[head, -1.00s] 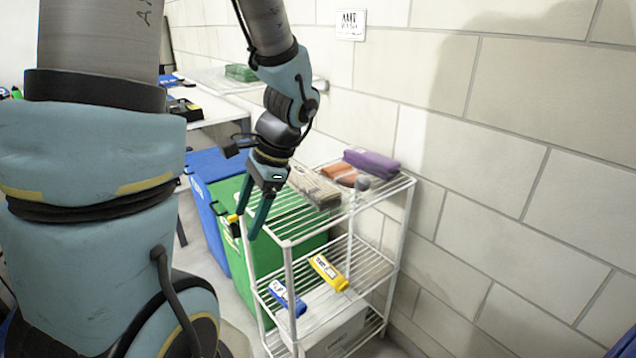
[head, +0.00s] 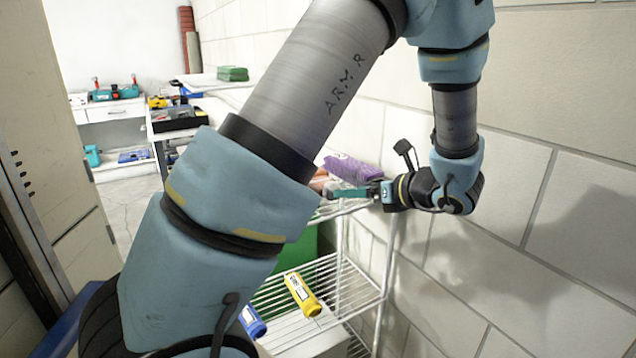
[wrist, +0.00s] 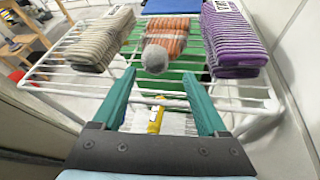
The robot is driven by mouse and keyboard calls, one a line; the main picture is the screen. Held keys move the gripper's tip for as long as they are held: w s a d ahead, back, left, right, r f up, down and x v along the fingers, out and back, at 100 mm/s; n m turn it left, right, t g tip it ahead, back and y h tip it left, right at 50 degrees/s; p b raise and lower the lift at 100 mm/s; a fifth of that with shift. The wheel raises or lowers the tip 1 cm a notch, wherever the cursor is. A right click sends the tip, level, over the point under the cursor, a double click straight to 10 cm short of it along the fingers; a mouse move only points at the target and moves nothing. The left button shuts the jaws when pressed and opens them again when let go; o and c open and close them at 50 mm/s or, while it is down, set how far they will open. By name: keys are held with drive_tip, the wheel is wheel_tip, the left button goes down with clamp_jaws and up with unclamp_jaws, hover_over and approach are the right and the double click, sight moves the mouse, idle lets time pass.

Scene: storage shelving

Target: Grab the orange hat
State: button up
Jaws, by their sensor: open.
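The orange hat (wrist: 172,38) lies on the top of the white wire shelf, with its grey pompom (wrist: 155,59) toward me in the wrist view. In the head view only a bit of the orange hat (head: 318,181) shows behind my arm and gripper. My gripper (wrist: 160,85) is open and empty. In the wrist view its two green fingers point toward the hat, one to each side of the pompom, and the hat lies beyond the fingertips. In the head view my gripper (head: 338,193) is at about the height of the shelf top, pointing left.
A beige striped hat (wrist: 103,40) lies left of the orange hat and a purple striped hat (wrist: 232,38) lies right. The white shelf (wrist: 255,92) has a front rail near my fingers. A yellow bottle (head: 301,294) and a blue one (head: 252,321) lie lower. The wall (head: 560,170) is close at right.

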sight(340, 202)
drive_tip(key=x, duration=0.4)
drive_tip(key=shift+w+a+r, duration=0.15)
drive_tip(key=shift+a+r, duration=0.1)
drive_tip(key=shift+a, duration=0.05)
drive_tip(key=shift+w+a+f, duration=0.2)
drive_tip(key=shift+w+a, duration=0.1)
drive_tip(key=shift+w, duration=0.1)
drive_tip(key=shift+c, duration=0.3)
clamp_jaws()
